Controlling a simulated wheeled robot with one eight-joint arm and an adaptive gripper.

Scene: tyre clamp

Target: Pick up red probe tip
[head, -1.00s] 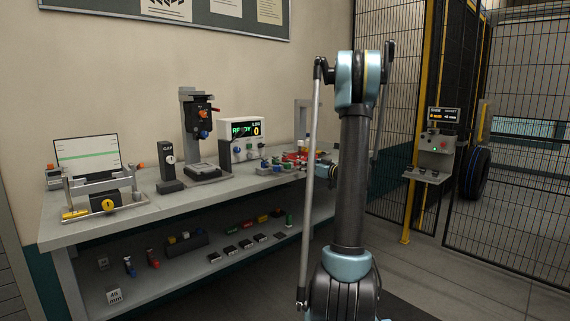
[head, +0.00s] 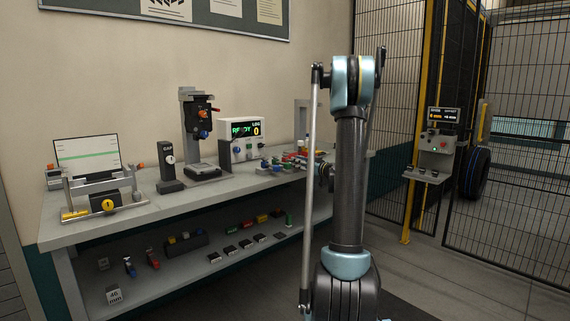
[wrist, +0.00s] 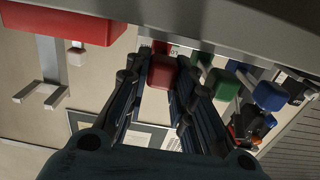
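In the wrist view, a red block-shaped piece (wrist: 162,74), seemingly the red probe tip, is between the two fingers of my gripper (wrist: 162,62). The fingers look apart, with narrow gaps beside the red piece; I see no clear grip on it. A green piece (wrist: 224,83) and a blue piece (wrist: 270,96) are to its right.
The grey bench (head: 115,222) runs along the wall. A display box reading READY (head: 242,138) and a press-like stand (head: 200,135) are on it. In the wrist view, a large red block (wrist: 75,22) is at upper left. A mesh fence (head: 480,150) is on the right.

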